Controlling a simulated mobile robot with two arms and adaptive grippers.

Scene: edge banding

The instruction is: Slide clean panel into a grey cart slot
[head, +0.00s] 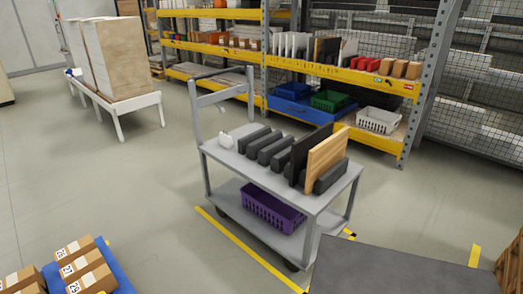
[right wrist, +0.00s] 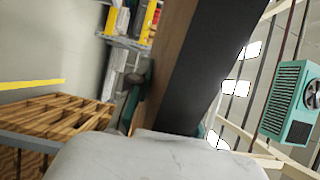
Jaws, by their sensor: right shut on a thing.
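The grey cart (head: 222,155) stands in the middle of the head view. Its top carries a row of dark grey blocks (head: 270,150) with slots between them. A black panel (head: 310,152) and a light wood panel (head: 326,160) stand upright near its right end. In the right wrist view my right gripper (right wrist: 168,112) is shut on a panel with a brown wood face (right wrist: 168,65) and a broad dark side (right wrist: 212,65). The teal fingers are partly hidden by the panel and the pale gripper body. Neither gripper shows in the head view.
A purple basket (head: 272,208) sits on the cart's lower shelf. A dark table top (head: 390,270) lies close in front at right. Yellow shelving (head: 340,78) stands behind. Boxes on a blue surface (head: 120,275) are at lower left. The floor left of the cart is clear.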

